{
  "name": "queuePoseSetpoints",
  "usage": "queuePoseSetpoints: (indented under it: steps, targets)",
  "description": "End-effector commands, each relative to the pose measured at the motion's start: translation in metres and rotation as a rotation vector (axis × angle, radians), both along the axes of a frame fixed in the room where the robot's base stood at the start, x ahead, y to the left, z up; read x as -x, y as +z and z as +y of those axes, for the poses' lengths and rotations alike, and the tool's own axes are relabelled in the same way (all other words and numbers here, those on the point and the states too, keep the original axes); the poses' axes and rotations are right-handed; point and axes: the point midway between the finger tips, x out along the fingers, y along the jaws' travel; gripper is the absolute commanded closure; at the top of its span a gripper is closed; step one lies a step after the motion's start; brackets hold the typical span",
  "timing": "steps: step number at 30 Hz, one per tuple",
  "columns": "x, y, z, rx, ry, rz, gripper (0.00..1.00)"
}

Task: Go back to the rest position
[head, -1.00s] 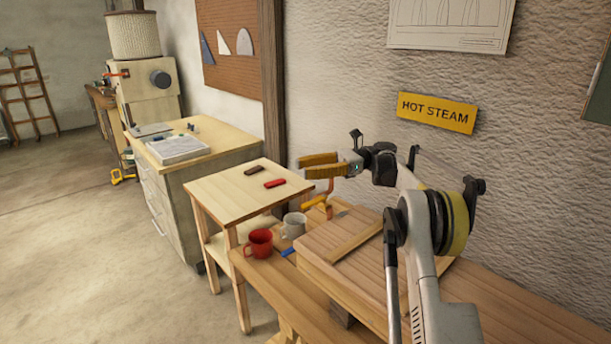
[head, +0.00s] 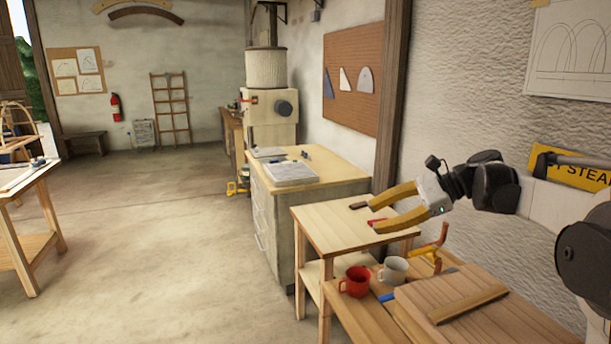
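My gripper (head: 385,213), with two long yellow-tan fingers, is in the head view at centre right. A dark brown block (head: 358,205) shows just beyond the fingertips. I cannot tell exactly how high the gripper is above the stand.
A red mug (head: 355,282), a grey-white mug (head: 393,270) and a wooden box (head: 440,305) stand on the bench below. A cabinet (head: 320,178) stands behind the stand. A table (head: 25,220) is at the far left. The floor between is clear.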

Motion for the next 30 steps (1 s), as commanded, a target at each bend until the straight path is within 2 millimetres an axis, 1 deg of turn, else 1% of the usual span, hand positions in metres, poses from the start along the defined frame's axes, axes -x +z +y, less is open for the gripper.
queuePoseSetpoints:
  steps: [1, 4, 7, 11, 15, 17, 21, 24, 27, 30]
  targets:
    - [0.016, 0.0, 0.01, 0.059, 0.014, -0.039, 0.62]
    - [0.044, -0.006, 0.021, 0.188, 0.049, -0.128, 0.62]
    - [0.075, -0.014, 0.028, 0.32, 0.096, -0.219, 0.62]
    - [0.117, -0.028, 0.032, 0.493, 0.174, -0.34, 0.62]
    - [0.163, -0.046, 0.028, 0.682, 0.28, -0.471, 0.62]
    - [0.182, -0.055, 0.026, 0.763, 0.333, -0.527, 0.62]
    - [0.225, -0.079, 0.015, 0.952, 0.469, -0.659, 0.62]
    - [0.252, -0.096, 0.005, 1.083, 0.576, -0.751, 0.62]
    - [0.274, -0.112, -0.004, 1.199, 0.68, -0.831, 0.62]
    - [0.288, -0.125, -0.011, 1.289, 0.763, -0.893, 0.62]
